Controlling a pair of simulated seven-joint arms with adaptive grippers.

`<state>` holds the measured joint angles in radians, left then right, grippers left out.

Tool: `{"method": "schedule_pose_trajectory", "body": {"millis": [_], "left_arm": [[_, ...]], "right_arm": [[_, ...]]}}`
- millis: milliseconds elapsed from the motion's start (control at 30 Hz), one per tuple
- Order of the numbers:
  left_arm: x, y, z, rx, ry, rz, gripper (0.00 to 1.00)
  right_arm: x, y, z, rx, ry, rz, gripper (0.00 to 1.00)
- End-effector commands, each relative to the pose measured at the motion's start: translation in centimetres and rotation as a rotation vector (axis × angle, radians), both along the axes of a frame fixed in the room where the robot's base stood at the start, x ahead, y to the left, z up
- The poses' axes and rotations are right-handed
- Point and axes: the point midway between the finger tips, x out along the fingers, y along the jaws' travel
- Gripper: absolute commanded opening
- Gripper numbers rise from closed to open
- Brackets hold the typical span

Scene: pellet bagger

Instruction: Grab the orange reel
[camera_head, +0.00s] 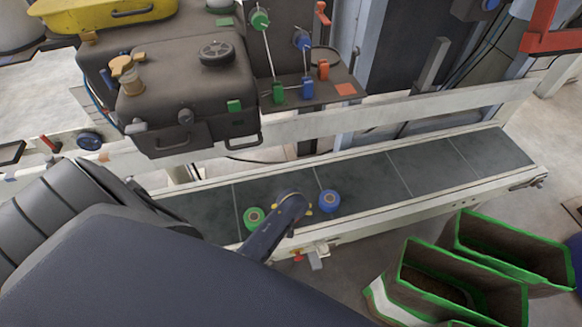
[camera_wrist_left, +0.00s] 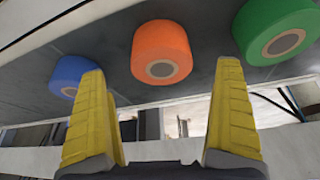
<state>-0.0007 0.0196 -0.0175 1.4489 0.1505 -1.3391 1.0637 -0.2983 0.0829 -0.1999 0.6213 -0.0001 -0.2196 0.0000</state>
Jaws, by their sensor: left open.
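The orange reel (camera_wrist_left: 160,42) shows in the left wrist view on the dark conveyor belt, between the blue reel (camera_wrist_left: 72,72) and the green reel (camera_wrist_left: 275,22). My left gripper (camera_wrist_left: 161,67) is open, its two yellow fingers pointing at the belt. The orange reel appears in the gap between the fingertips, just beyond them; I see no grip on it. In the head view, the green reel (camera_head: 253,219) and blue reel (camera_head: 329,201) lie on the belt on either side of my left wrist, which hides the orange reel. My right gripper is not in view.
The conveyor belt (camera_head: 362,174) has pale side rails and is clear to the right. Behind it stand a dark machine housing (camera_head: 188,95) and a shelf with small coloured parts. Green-edged open bins (camera_head: 433,284) stand at the lower right.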

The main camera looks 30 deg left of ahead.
Motion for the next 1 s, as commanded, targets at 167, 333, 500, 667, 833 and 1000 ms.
{"method": "schedule_pose_trajectory", "body": {"millis": [167,333,500,667,833,1000], "left_arm": [[0.4,0.3,-1.0,0.001,-0.001,0.001,1.00],[0.5,0.4,-1.4,0.001,0.001,0.000,1.00],[1.0,1.0,-2.6,0.003,0.001,-0.001,1.00],[1.5,1.4,-4.2,0.003,0.001,0.000,1.00],[2.0,1.6,-5.4,0.001,0.000,0.000,1.00],[2.1,1.7,-5.9,0.001,-0.002,0.000,1.00]], "right_arm": [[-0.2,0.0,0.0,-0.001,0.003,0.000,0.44],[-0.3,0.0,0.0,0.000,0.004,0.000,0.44],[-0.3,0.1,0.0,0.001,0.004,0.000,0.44],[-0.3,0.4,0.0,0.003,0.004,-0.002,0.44],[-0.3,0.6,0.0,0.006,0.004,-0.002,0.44],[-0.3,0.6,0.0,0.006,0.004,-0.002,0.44]]}}
